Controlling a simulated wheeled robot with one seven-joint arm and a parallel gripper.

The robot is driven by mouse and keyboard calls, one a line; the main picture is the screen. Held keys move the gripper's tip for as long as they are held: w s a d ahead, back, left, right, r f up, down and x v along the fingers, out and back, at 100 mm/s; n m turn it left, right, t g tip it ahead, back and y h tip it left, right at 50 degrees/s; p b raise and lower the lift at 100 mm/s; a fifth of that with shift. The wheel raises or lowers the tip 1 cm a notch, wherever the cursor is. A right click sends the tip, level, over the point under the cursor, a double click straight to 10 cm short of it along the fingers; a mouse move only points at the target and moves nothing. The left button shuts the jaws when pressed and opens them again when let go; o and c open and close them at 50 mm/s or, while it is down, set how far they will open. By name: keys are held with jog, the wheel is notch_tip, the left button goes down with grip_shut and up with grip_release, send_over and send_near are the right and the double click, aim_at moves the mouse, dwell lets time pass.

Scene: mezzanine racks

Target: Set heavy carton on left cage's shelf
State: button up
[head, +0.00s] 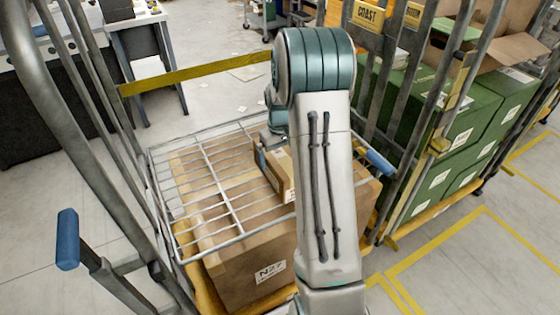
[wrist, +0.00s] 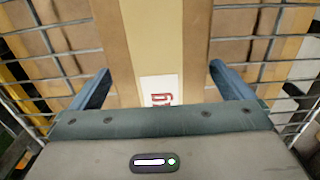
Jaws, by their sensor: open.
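The left cage's wire shelf (head: 185,222) spans the cage in front of me. A brown carton (head: 285,183) with paler tape is at the shelf's right part, partly hidden by my arm. It appears to rest on the wires. In the wrist view the carton (wrist: 170,35) shows a white label with red print, and shelf wires run on both sides of it. My gripper (wrist: 160,75) is open, with one blue finger on each side of the carton. Small gaps seem to show beside it. In the head view my arm mostly hides the gripper.
A larger carton (head: 240,270) stands under the wire shelf on the cage's base. A yellow strap (head: 195,75) crosses the far side. The shelf's left part is bare.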

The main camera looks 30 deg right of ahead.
notch_tip(320, 180, up, 9)
jog(key=shift+r, duration=0.1)
jog(key=shift+s+a+r, duration=0.1)
jog(key=shift+a+r, duration=0.1)
jog(key=shift+r, duration=0.1)
jog(key=s+a+r, duration=0.1)
jog(key=s+a, duration=0.4)
jog(key=s, duration=0.3)
jog(key=s+a+r+t, duration=0.1)
jog(key=s+a+r, duration=0.1)
jog(key=s+a, duration=0.3)
jog(key=s+a+r+t, duration=0.1)
jog(key=s+a, duration=0.4)
jog(key=s, duration=0.6)
jog(key=shift+s+a+r, duration=0.35)
jog(key=shift+s+r, duration=0.05)
jog(key=shift+r, duration=0.15)
